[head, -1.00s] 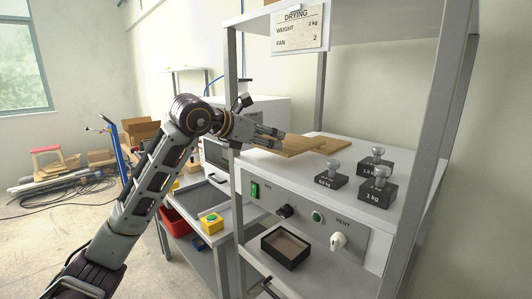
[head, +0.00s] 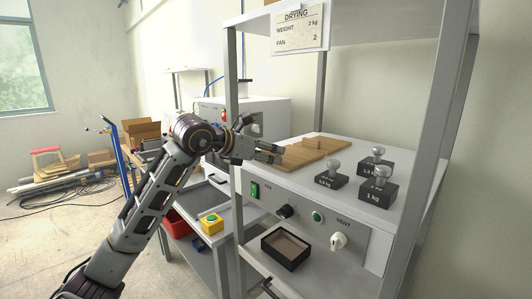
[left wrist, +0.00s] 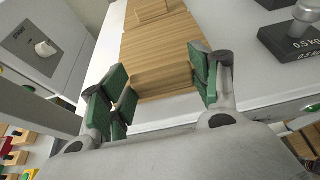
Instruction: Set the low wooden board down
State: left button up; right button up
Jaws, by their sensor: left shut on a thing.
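The low wooden board (head: 309,155) is a flat light-brown board, level on or just above the white top of the drying unit; I cannot tell whether it fully touches. A small wooden block or knob (head: 318,142) shows on its far part, and also at the top of the left wrist view (left wrist: 153,10). My left gripper (head: 277,154) is at the board's left end. In the left wrist view its green-padded fingers (left wrist: 163,88) are on both sides of the near end of the wood (left wrist: 163,52), shut on it. My right gripper is not in view.
Black weights with metal knobs, marked 0.5 kg (head: 332,180), 1.5 kg (head: 377,167) and 1 kg (head: 377,192), stand right of the board. Grey posts (head: 232,110) frame the unit. A small dark open box (head: 286,248) sits on the shelf below.

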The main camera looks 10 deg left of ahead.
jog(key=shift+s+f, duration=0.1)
pick_arm(q)
jog(key=o, duration=1.2)
jog(key=shift+c, duration=0.2)
jog(key=shift+s+a+r, duration=0.25)
jog(key=shift+s+a, duration=0.05)
jog(key=shift+s, duration=0.1)
jog(key=v, duration=1.1)
jog(key=shift+b, duration=0.45)
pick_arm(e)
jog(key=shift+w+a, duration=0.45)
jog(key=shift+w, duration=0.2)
pick_arm(q)
jog(key=shift+f, duration=0.1)
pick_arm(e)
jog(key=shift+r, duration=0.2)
